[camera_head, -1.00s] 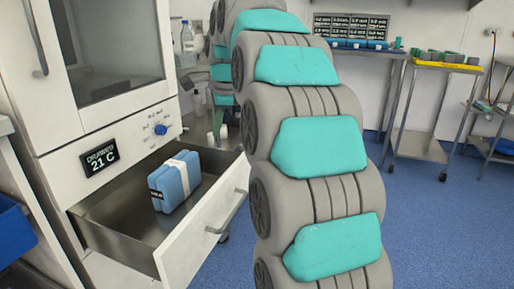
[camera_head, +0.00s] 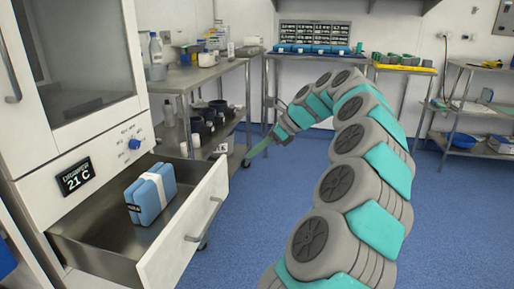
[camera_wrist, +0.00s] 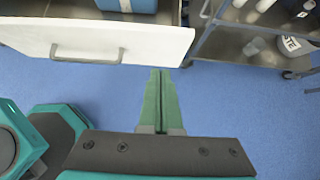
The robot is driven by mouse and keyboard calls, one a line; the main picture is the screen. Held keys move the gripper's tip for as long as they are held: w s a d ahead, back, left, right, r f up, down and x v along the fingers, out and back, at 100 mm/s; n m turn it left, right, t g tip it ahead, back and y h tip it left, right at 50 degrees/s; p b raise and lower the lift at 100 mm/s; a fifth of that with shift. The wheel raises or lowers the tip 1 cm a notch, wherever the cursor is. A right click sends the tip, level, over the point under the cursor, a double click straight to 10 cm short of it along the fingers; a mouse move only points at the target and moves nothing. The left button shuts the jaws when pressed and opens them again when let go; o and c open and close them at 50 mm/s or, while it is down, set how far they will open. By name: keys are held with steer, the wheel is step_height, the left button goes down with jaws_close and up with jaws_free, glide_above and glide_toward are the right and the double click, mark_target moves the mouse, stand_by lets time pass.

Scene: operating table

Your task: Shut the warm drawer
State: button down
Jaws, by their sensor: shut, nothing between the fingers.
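The warm drawer (camera_head: 186,237) is pulled open from the white cabinet on the left. A blue pack with a white band (camera_head: 151,194) lies inside it. The cabinet's display (camera_head: 76,177) reads 21 C. My gripper (camera_head: 247,162) is shut and empty, to the right of the drawer front and apart from it. In the wrist view the drawer front (camera_wrist: 130,42) and its bar handle (camera_wrist: 87,56) are at the upper left. The shut green fingers (camera_wrist: 160,73) point up the picture, their tips beside the front's right end, over the floor.
A steel shelf cart (camera_head: 203,78) with bottles and dark cups stands behind the drawer. Blue floor (camera_head: 235,250) is free right of the drawer.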

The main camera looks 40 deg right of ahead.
mark_target(220, 166)
steer(key=w+a+f, duration=0.1)
steer(key=w, duration=0.1)
steer(key=w+a+f, duration=0.1)
steer(key=a, duration=0.1)
steer(key=w+a+f, duration=0.1)
steer(key=w+f, duration=0.1)
steer(key=shift+w+a+f, duration=0.1)
steer(key=shift+w+a, duration=0.1)
steer(key=shift+w, duration=0.1)
steer(key=shift+w+a, duration=0.35)
steer(key=shift+w, duration=0.1)
